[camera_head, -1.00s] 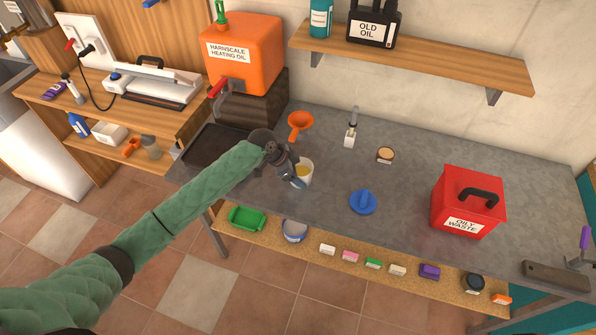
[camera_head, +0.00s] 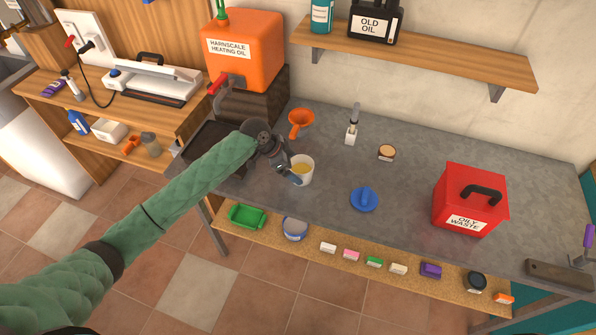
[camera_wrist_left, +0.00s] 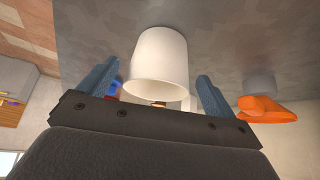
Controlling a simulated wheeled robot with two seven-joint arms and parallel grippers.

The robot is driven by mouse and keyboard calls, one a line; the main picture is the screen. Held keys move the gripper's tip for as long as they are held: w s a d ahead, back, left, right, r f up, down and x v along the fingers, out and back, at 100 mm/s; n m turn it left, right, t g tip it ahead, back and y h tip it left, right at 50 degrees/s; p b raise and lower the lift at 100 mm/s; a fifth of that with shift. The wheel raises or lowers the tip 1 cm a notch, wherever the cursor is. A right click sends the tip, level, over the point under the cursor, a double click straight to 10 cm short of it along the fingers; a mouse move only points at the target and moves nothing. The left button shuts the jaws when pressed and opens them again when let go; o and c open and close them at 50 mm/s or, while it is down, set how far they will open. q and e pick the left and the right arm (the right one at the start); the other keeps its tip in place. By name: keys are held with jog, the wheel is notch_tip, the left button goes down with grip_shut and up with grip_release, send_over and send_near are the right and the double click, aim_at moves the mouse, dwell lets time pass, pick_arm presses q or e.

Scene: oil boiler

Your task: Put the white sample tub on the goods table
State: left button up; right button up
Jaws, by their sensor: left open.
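In the left wrist view the tub (camera_wrist_left: 158,66) shows between the two blue-grey fingers, with gaps on both sides. My left gripper (camera_head: 295,177) is open, at the left side of the tub in the head view; its fingers partly overlap the tub there. Whether a finger touches it, I cannot tell. My right gripper is not in view. No surface is labelled as the goods table.
An orange funnel (camera_head: 301,120) stands behind the tub. A blue lid-like item (camera_head: 364,198) and a red oily waste box (camera_head: 469,200) are to its right. The orange oil tank (camera_head: 243,50) stands behind my gripper.

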pick_arm(q)
jog(key=w+b+v, duration=0.1)
jog(key=b+v, duration=0.1)
jog(key=v, duration=0.6)
jog(key=shift+s+a+r, duration=0.25)
jog(key=shift+s+r, duration=0.05)
jog(key=shift+s, duration=0.2)
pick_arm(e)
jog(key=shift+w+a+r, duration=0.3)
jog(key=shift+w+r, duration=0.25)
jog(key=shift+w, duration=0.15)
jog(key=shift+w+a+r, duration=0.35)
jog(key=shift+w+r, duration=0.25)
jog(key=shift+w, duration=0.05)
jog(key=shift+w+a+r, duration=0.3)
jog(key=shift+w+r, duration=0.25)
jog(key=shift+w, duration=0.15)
